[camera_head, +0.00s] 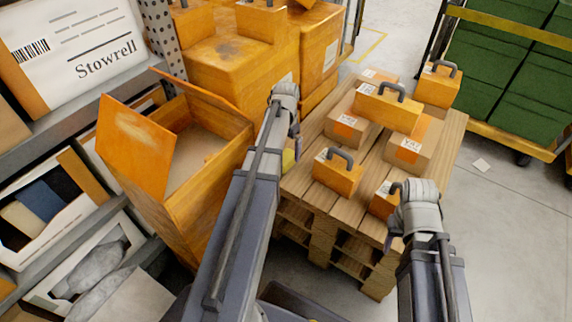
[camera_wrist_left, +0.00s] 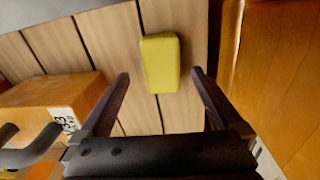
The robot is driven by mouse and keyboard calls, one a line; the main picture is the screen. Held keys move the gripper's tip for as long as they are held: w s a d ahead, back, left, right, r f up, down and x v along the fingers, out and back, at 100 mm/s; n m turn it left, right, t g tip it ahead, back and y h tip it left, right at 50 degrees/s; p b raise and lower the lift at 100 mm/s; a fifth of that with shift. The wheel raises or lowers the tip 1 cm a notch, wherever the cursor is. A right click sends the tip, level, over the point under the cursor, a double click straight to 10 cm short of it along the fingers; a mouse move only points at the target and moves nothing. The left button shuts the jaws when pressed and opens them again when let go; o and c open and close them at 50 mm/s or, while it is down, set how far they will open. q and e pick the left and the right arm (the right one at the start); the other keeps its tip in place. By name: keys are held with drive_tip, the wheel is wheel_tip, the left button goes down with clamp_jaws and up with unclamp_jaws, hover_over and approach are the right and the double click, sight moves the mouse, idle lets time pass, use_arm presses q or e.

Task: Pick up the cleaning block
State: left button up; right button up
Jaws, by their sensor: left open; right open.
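The cleaning block is a yellow rounded block (camera_wrist_left: 160,60) lying on the wooden slats of a pallet in the left wrist view. In the head view only a small yellow part of it (camera_head: 288,160) shows beside my left forearm. My left gripper (camera_wrist_left: 160,76) is open over the pallet, with the block ahead of and between its two fingertips, not gripped. In the head view the left fingers are hidden behind the wrist. My right gripper (camera_head: 396,238) is mostly hidden by its wrist at the pallet's right front; it is open.
The pallet (camera_head: 300,185) holds several handled orange boxes and cartons; one orange box (camera_wrist_left: 58,98) stands left of my left gripper. A large open orange box (camera_head: 205,185) stands left of the pallet. Shelving is far left, a green-crate cart (camera_head: 500,75) back right.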

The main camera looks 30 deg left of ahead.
sight(286, 156)
use_arm(q)
drive_tip(key=shift+a+f+b, duration=0.1)
drive_tip(key=shift+f+b, duration=2.5)
drive_tip(key=shift+r, duration=0.1)
drive_tip(key=c, duration=1.5)
wheel_tip(286, 156, up, 10)
drive_tip(key=p, duration=1)
